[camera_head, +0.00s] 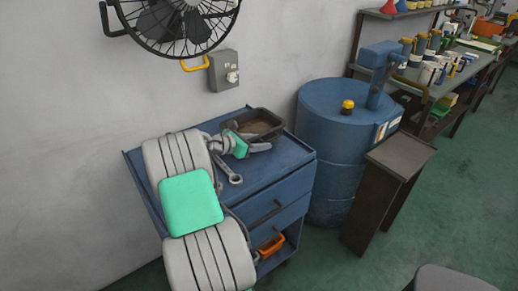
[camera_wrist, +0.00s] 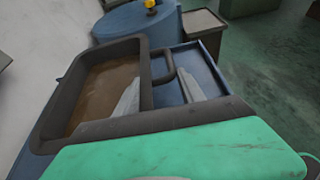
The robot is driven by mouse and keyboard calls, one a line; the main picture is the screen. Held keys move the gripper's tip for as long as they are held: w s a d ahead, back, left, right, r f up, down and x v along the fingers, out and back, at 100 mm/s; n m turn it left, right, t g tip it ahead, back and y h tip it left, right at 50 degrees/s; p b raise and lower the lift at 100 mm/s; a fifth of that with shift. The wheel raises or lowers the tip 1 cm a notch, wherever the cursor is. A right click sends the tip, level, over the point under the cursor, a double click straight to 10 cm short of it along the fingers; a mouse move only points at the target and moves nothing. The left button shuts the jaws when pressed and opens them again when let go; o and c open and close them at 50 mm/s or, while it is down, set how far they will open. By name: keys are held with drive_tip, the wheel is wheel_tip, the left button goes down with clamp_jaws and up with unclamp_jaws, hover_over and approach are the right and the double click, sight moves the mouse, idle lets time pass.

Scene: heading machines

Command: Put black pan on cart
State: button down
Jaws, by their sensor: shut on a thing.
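The black pan (camera_head: 262,122), dark-rimmed with a brown inside, is over the back right part of the blue cart's top (camera_head: 283,160). My gripper (camera_head: 252,143) is shut on the pan's near wall. In the wrist view, the pan (camera_wrist: 143,75) fills the left and middle, with one finger inside it and one outside, beside its looped handle. The blue cart top (camera_wrist: 202,62) shows beyond and below the pan. I cannot tell whether the pan's bottom touches the cart. My arm hides the cart's left and front parts.
A wrench (camera_head: 232,174) lies on the cart top near my gripper. A blue drum (camera_head: 325,140) stands right of the cart, beside a brown stand (camera_head: 385,185). A wall fan (camera_head: 175,22) and switch box (camera_head: 223,71) are behind. An orange item (camera_head: 271,246) sits on the lower shelf.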

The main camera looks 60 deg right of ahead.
drive_tip(key=shift+f, duration=1.3)
drive_tip(key=shift+f, duration=0.1)
drive_tip(key=c, duration=0.7)
unclamp_jaws()
drive_tip(key=shift+a, duration=0.1)
